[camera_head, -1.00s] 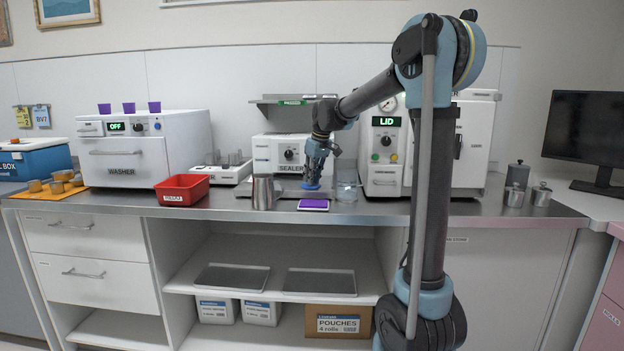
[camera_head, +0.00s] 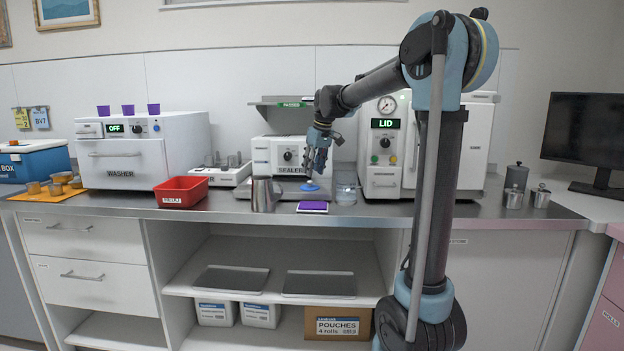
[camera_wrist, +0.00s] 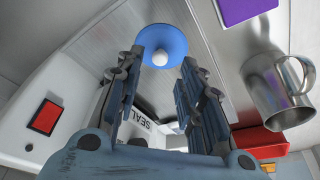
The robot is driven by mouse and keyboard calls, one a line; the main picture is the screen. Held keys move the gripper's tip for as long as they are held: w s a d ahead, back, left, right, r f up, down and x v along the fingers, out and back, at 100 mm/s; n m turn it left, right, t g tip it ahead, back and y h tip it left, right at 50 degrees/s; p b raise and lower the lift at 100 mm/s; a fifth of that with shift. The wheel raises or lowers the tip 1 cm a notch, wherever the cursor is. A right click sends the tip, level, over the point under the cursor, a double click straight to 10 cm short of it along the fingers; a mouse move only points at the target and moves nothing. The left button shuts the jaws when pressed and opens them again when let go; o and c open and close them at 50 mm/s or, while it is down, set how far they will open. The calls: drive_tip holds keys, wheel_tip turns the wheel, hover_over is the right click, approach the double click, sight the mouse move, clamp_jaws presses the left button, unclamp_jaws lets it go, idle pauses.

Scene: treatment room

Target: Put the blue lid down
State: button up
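The blue lid (camera_head: 309,187) lies flat on the metal surface in front of the sealer, a round disc with a pale knob. In the wrist view the lid (camera_wrist: 160,36) is just beyond the fingertips, its knob lined up between them. My gripper (camera_head: 314,172) is just above the lid, pointing down. In the wrist view my gripper (camera_wrist: 162,58) has its two fingers spread apart with nothing held between them. The fingers look clear of the lid.
A metal cup (camera_head: 264,193) stands left of the lid, and a clear beaker (camera_head: 346,188) close on its right. A purple pad (camera_head: 313,207) lies in front. The sealer (camera_head: 283,155) is behind. A red bin (camera_head: 182,191) is further left.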

drive_tip(key=v, duration=0.7)
drive_tip(key=s+d+f+m+h, duration=0.1)
drive_tip(key=s+d+f+m, duration=0.1)
drive_tip(key=s+d+f, duration=0.45)
drive_tip(key=s+d+f+m, duration=0.2)
drive_tip(key=s+d+f, duration=0.2)
drive_tip(key=s+d, duration=0.55)
drive_tip(key=s+d+f+m, duration=0.2)
drive_tip(key=s+f, duration=0.8)
drive_tip(key=s, duration=0.1)
drive_tip(key=s+d+f+m+h, duration=0.1)
drive_tip(key=s+d+f+m, duration=0.1)
drive_tip(key=s+f, duration=0.8)
drive_tip(key=shift+s+d, duration=0.45)
drive_tip(key=shift+d, duration=0.35)
drive_tip(key=shift+f, duration=0.1)
drive_tip(key=shift+w+f, duration=0.2)
drive_tip(key=shift+w, duration=0.3)
